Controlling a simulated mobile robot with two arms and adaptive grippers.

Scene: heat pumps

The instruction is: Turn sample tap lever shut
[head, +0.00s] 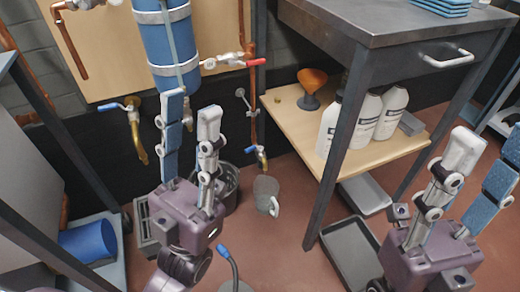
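Two taps with blue levers show in the head view, and I cannot tell by label which is the sample tap. One brass tap (138,140) is at the left, its blue lever (109,106) pointing left. A smaller tap (262,158) ends the copper pipe, with a short blue lever (250,149). A grey jug (265,187) is below it. My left gripper (191,105) points up between the two taps, fingers apart, nothing between them. My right gripper (488,142) is at the lower right, fingers apart and empty.
A blue cylinder (170,45) and a red-handled valve (255,62) are on the wall piping. A dark bucket (230,195) stands behind my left gripper. A metal-topped table (385,22) with white bottles (390,112) on its shelf is at the right. Red floor shows between.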

